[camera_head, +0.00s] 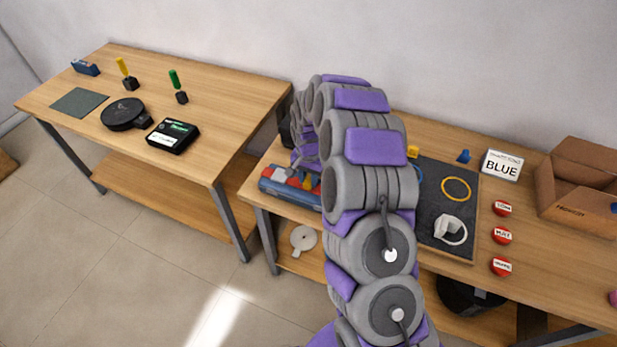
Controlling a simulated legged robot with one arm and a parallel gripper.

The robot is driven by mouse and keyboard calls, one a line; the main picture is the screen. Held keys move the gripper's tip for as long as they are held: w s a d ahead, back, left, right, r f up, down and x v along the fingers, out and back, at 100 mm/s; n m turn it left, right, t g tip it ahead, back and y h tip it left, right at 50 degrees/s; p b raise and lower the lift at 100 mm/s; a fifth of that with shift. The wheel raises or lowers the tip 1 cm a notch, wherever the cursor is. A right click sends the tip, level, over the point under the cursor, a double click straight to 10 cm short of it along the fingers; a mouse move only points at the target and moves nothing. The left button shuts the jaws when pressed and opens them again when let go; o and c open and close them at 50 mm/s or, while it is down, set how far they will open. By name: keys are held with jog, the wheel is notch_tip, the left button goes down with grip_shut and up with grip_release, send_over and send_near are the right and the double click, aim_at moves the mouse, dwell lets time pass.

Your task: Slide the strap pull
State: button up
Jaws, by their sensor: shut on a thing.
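My arm rises through the middle of the view and bends down to the left. My gripper (308,162) is at its end, low over a blue and grey device (271,186) with red and yellow parts, at the left end of the right-hand bench. The gripper is shut on a small part there. My arm and the gripper hide most of that part, and I cannot make out the strap pull clearly.
The right bench holds a dark mat (460,212) with a yellow ring (456,189) and a white looped piece (449,229), red buttons (502,236), a BLUE sign (501,165) and a cardboard box (575,190). The left bench (225,95) holds a black scanner (172,136).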

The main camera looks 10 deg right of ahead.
grip_shut()
jog(key=shift+a, duration=0.1)
jog(key=shift+w+a+p, duration=0.3)
jog(key=shift+w+a, duration=0.3)
jog(key=shift+a, duration=0.25)
jog(key=shift+w+a+p, duration=0.3)
jog(key=shift+w+a, duration=0.3)
jog(key=shift+a, duration=0.2)
jog(key=o, duration=0.7)
grip_release()
jog(key=shift+c, duration=0.2)
notch_tip(320, 180, up, 17)
jog(key=p, duration=0.2)
